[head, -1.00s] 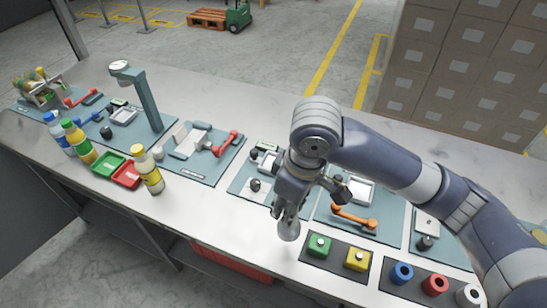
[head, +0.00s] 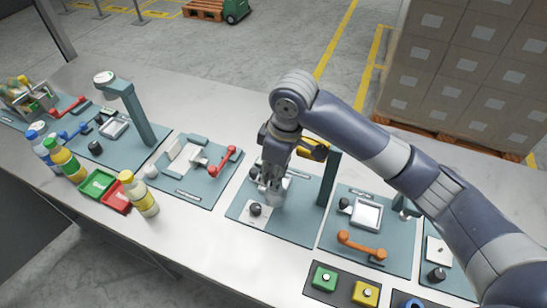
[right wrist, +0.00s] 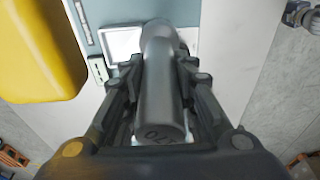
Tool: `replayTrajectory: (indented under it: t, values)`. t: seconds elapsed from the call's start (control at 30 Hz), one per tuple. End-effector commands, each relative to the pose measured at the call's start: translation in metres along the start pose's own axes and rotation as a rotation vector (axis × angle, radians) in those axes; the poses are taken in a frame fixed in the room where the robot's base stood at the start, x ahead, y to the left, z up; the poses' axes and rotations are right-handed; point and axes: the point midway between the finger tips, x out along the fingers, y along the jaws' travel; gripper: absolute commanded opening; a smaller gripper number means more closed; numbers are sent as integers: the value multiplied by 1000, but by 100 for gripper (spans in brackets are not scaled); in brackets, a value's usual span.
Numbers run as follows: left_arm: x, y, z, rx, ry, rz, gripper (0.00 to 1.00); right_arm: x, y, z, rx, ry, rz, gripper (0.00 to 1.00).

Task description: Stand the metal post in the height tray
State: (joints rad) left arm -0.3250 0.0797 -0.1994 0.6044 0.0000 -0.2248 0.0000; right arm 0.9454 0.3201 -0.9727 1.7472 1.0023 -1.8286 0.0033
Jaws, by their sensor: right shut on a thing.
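My right gripper (head: 270,188) is shut on the metal post (right wrist: 162,85), a grey cylinder with dark marks on its near end, held between the fingers in the right wrist view. In the head view the gripper hangs over the middle teal mat (head: 292,232), and its fingers mostly hide the post. A pale, square-rimmed tray (right wrist: 122,42) lies beyond the post in the right wrist view, partly covered by it. I cannot tell whether the post touches the tray. My left gripper is not in view.
A teal column with a yellow head (head: 314,150) stands close right of the gripper. A black knob (head: 255,209) sits in front on a white plate. An orange handle (head: 361,246) lies on the mat to the right. Green (head: 324,279) and yellow blocks (head: 366,293) are nearer.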

Motion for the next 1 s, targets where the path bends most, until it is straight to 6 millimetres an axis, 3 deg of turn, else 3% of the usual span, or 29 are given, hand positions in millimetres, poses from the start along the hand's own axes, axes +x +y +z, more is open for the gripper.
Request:
replayTrajectory:
  t: [0.2,0.33,0.57,0.83,1.0]
  values:
    - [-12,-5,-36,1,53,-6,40,2,36,-16,2,1,0,0]
    - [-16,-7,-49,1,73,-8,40,6,53,-22,1,0,-1,0]
    - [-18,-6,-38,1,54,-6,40,10,65,-27,-2,1,0,0]
    - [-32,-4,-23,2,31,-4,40,40,66,-22,-1,0,-1,0]
    - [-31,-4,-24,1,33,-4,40,45,66,-21,-2,3,1,0]
